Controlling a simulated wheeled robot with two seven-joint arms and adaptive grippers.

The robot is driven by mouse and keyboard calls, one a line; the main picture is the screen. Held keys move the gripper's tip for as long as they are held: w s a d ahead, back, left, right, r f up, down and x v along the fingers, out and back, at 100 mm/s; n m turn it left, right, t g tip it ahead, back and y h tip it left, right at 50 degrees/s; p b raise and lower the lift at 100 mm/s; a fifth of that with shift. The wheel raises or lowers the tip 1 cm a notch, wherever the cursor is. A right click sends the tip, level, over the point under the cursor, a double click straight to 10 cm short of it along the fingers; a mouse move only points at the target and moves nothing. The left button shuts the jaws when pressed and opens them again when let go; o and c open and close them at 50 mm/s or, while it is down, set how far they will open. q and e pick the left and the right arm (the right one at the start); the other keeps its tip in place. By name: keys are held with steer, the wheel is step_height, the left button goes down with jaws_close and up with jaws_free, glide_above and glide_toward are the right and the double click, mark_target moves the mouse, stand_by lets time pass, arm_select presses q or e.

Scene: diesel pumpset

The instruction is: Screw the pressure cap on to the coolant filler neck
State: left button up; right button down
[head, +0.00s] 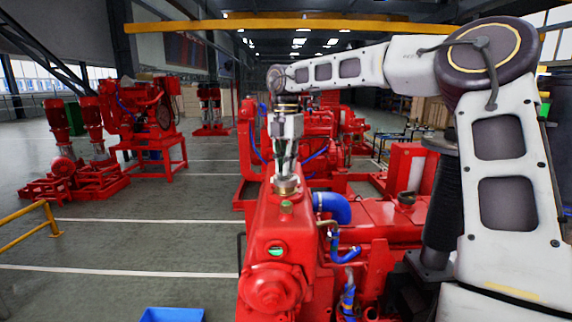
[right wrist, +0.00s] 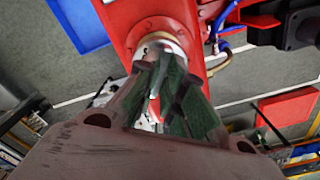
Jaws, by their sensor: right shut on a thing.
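My right gripper (head: 287,170) points straight down over the long red tank of the engine. Its fingers are closed together on the pressure cap (head: 287,178), a small metallic piece mostly hidden by the fingertips. Directly under it is the brass-coloured coolant filler neck (head: 287,188) on top of the red tank. In the right wrist view the fingertips (right wrist: 160,62) reach the round metal neck (right wrist: 160,42). The cap is at or on the neck; I cannot tell whether it is seated. My left gripper is not in view.
The red tank (head: 268,225) has a green-marked fitting (head: 276,251) nearer to me. A blue hose (head: 334,207) curves beside it on the right. A blue bin (head: 172,314) is on the floor at lower left. Other red pumpsets stand behind; the floor at left is open.

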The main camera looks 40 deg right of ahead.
steer(key=shift+m, duration=1.1)
steer(key=c, duration=1.1)
jaws_free()
steer(key=shift+w, duration=0.1)
steer(key=shift+o, duration=0.2)
steer(key=shift+r, duration=3.45)
